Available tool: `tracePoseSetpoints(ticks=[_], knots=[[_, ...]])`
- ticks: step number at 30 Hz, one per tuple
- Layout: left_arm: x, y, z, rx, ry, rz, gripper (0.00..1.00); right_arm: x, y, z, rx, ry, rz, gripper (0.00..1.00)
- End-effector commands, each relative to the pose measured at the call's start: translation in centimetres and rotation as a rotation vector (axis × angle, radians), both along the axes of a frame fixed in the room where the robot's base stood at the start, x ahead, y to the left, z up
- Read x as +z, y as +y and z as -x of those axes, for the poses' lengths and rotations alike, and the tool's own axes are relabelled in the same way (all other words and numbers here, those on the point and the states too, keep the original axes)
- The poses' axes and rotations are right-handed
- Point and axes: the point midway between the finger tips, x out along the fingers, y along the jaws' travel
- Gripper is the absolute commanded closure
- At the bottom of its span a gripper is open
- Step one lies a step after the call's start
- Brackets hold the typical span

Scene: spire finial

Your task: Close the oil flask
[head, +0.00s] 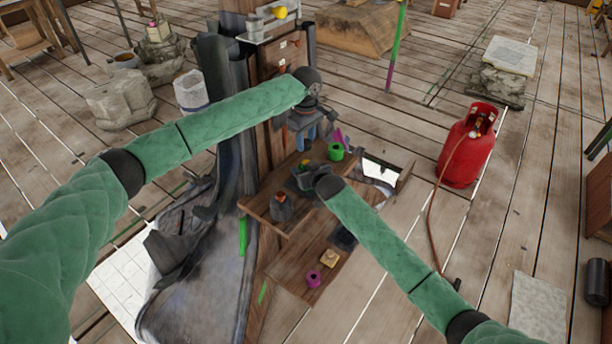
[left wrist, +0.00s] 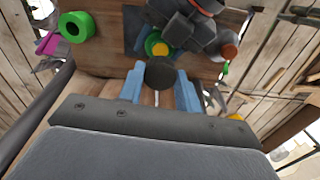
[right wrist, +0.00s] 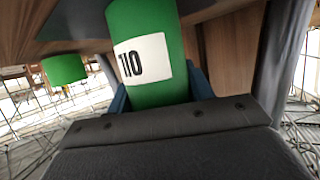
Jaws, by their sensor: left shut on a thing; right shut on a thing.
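The oil flask appears to be the green cylinder with a white "110" label (right wrist: 148,50), and my right gripper (right wrist: 160,92) is shut on it. From above, in the left wrist view, its green rim and yellow top (left wrist: 157,45) show beside the dark right gripper (left wrist: 185,30). In the head view the right gripper (head: 306,178) is over the wooden shelf. My left gripper (left wrist: 160,82) is shut on a dark round piece (left wrist: 161,75), perhaps the stopper. In the head view the left gripper (head: 307,138) is above the flask's yellow top (head: 304,163), apart from it.
Another green cylinder with a hole (head: 335,151) stands near a magenta piece (head: 341,136). A dark can (head: 281,207) is on the wooden shelf (head: 257,206). A magenta ring (head: 314,278) and a tan block (head: 329,257) lie lower. A red gas bottle (head: 467,145) stands right.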

Motion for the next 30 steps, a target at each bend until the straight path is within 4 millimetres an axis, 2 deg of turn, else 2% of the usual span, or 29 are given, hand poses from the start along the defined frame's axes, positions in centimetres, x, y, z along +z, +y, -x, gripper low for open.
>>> tracePoseSetpoints(ticks=[14,30], knots=[[-4.7,-0.1,0.2,0.0,0.001,0.001,0.87,0.0,0.0,0.0,0.0,0.0,0.0,0.89],[-5.0,-0.1,0.1,0.0,-0.001,-0.001,0.87,0.0,0.0,0.0,0.0,0.0,0.0,0.89]])
